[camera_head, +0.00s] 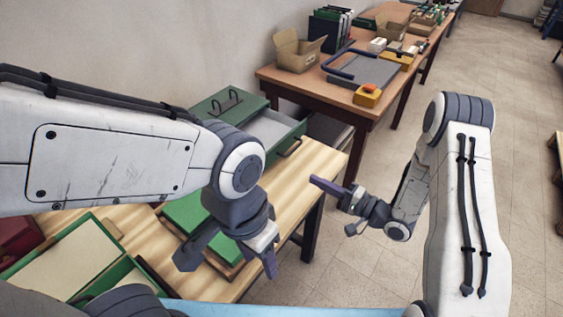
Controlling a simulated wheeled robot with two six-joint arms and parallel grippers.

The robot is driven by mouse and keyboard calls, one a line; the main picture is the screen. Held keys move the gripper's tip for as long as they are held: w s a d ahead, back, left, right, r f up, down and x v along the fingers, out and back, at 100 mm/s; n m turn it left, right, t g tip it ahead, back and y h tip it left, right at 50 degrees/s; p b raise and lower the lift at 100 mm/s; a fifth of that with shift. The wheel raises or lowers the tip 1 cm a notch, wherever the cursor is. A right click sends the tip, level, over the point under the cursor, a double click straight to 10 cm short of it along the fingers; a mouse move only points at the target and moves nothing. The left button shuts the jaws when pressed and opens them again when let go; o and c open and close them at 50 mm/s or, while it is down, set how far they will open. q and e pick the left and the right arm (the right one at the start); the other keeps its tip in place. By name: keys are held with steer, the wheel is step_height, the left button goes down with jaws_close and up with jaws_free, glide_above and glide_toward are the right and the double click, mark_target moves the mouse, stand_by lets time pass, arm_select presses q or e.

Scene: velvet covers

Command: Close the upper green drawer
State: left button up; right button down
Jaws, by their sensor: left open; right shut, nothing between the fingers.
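A green drawer unit (222,101) with a dark handle on top stands at the back of the wooden table. Its green drawer (285,147) is pulled out toward the right, showing a pale grey inside and a dark handle on its front. Whether another drawer lies below is hidden. My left gripper (229,262) is open and empty, pointing down in front of the unit, apart from the drawer. My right gripper (328,187) is shut and empty, to the right of the drawer beyond the table's edge.
A green flat block (186,211) lies on the wooden table (318,160), partly behind my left gripper. A green box with beige panels (75,262) and a dark red object (17,238) are at lower left. A second table with cartons (297,50) stands behind.

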mark_target(273, 158)
steer(key=p+x, duration=0.2)
steer(key=x, duration=1)
steer(key=shift+w+a+p, duration=0.15)
steer(key=shift+a+p, duration=0.15)
arm_select(q)
step_height(273, 158, up, 3)
steer(key=shift+f, duration=0.1)
